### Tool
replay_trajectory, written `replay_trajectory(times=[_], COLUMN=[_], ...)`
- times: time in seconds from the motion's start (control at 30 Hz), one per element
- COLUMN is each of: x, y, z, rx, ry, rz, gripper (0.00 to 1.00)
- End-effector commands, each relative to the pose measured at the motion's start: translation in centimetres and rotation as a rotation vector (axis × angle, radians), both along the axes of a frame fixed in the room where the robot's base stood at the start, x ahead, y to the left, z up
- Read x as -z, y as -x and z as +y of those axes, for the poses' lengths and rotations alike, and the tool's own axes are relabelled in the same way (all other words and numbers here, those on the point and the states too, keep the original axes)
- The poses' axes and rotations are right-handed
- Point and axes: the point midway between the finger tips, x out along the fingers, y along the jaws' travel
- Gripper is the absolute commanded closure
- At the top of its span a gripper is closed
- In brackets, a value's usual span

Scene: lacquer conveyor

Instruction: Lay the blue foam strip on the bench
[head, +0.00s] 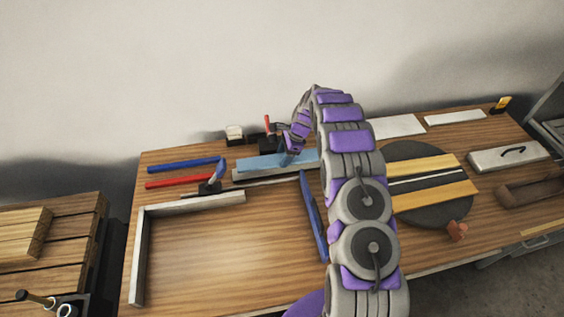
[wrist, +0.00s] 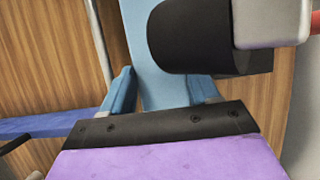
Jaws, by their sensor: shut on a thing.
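The light blue foam strip (head: 258,163) shows at the back middle of the bench (head: 225,240), directly over a long grey bar (head: 262,176). I cannot tell whether it rests on the bar or is held just above it. My gripper (head: 287,158) reaches down to the strip from behind my arm and is shut on it. In the wrist view the strip (wrist: 138,60) runs up between the blue fingers of my gripper (wrist: 160,92). Its right end is hidden behind my arm in the head view.
A dark blue bar (head: 313,215) lies near my arm. Blue (head: 182,165) and red (head: 180,180) rods lie at the left, behind an L-shaped grey frame (head: 190,202). A dark round disc (head: 430,213) with wooden slats is at the right.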

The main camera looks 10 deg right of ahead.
Motion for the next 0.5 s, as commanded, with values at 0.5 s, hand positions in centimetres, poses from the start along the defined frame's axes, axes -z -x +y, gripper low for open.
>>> replay_trajectory(times=[0.5], x=[3.5], y=[0.0], z=[0.6], rx=[-0.002], ry=[-0.001], rz=[-0.001], gripper=[0.73])
